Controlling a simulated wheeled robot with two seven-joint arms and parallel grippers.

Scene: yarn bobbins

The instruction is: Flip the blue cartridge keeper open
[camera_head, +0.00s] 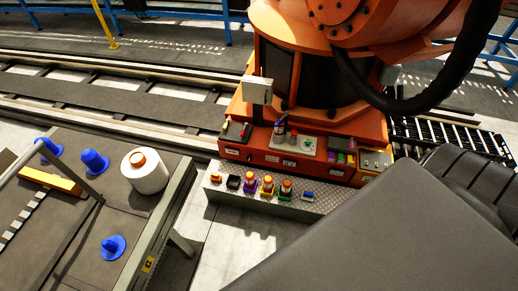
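A small blue block (308,197) sits near the right end of a metal step plate (235,194) at the foot of the orange machine. It may be the blue cartridge keeper, but it is too small to tell its parts or whether it is open or closed. Neither of my grippers shows in the head view.
A table (120,205) at left holds a white bobbin (145,170) and blue cones (95,162). The orange machine (300,90) stands behind the plate. A large dark grey surface (390,240) fills the lower right. Bare floor (235,240) lies between.

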